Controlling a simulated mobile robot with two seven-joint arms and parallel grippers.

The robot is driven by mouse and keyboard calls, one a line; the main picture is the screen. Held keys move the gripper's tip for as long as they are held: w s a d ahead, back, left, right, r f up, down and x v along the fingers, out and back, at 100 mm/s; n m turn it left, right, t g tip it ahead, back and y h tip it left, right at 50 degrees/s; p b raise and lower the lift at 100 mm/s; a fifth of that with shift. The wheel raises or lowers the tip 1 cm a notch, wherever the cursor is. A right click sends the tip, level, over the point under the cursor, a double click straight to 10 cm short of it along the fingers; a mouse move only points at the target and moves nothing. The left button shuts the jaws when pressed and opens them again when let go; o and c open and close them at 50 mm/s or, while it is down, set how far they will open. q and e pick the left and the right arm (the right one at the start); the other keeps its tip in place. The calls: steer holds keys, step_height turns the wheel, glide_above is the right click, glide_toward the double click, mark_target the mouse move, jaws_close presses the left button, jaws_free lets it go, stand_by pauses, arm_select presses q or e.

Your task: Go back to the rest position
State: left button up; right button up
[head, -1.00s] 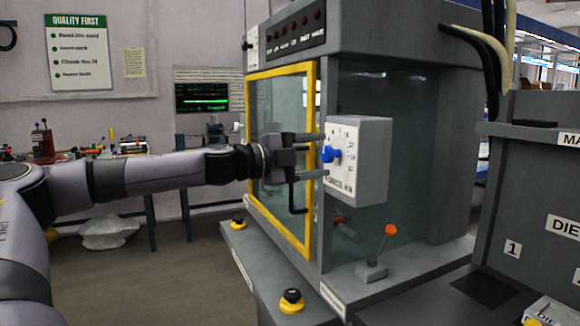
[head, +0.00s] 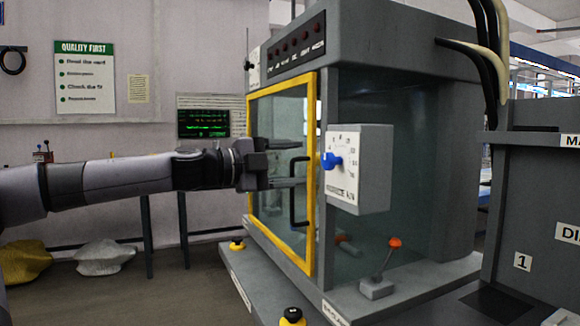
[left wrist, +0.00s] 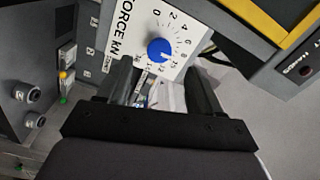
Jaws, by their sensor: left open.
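My left gripper (head: 298,164) is open and empty in front of the yellow-framed glass door (head: 313,180) of the grey machine. Its fingers point right, toward the blue knob (head: 332,161) on the white force dial box (head: 360,170), with a gap before the knob. In the left wrist view, my two open fingers (left wrist: 160,88) reach up the picture, and the blue knob (left wrist: 160,50) stands apart beyond them on its numbered white dial face. The black door handle (head: 293,195) is partly behind the gripper. My right gripper is not in view.
An orange-tipped lever (head: 394,243) stands on the machine's base below the dial box. Black and yellow buttons (head: 292,317) sit on the base's front edge. A grey cabinet (head: 540,200) marked 1 is at right. Open floor (head: 190,285) lies at left.

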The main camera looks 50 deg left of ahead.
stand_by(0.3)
arm_select(q)
steer(key=w+d+f+n+g+p, duration=0.1)
steer(key=d+f+n+p, duration=0.35)
steer(key=f, duration=1.05)
steer(key=w+d+f+n+g+p, duration=0.1)
steer(key=w+d+f+n, duration=0.1)
steer(key=d+f, duration=0.95)
steer(key=s+d+f+n+g+y+p, duration=0.1)
steer(key=s+d+f+n+g+p, duration=0.1)
steer(key=s+d+f, duration=0.4)
steer(key=s+d+f+n+g+y+p, duration=0.1)
steer(key=s+d+f+n+g+p, duration=0.2)
steer(key=s+f+n, duration=0.4)
steer(key=s+d+f+p, duration=0.1)
steer(key=s+d+f, duration=0.1)
steer(key=s+f, duration=0.5)
steer(key=shift+s+d+f+y, duration=0.25)
steer(key=shift+d+f+y, duration=0.15)
steer(key=shift+f, duration=0.45)
steer(key=c, duration=0.4)
steer(key=shift+a+n, duration=0.1)
steer(key=shift+n, duration=0.15)
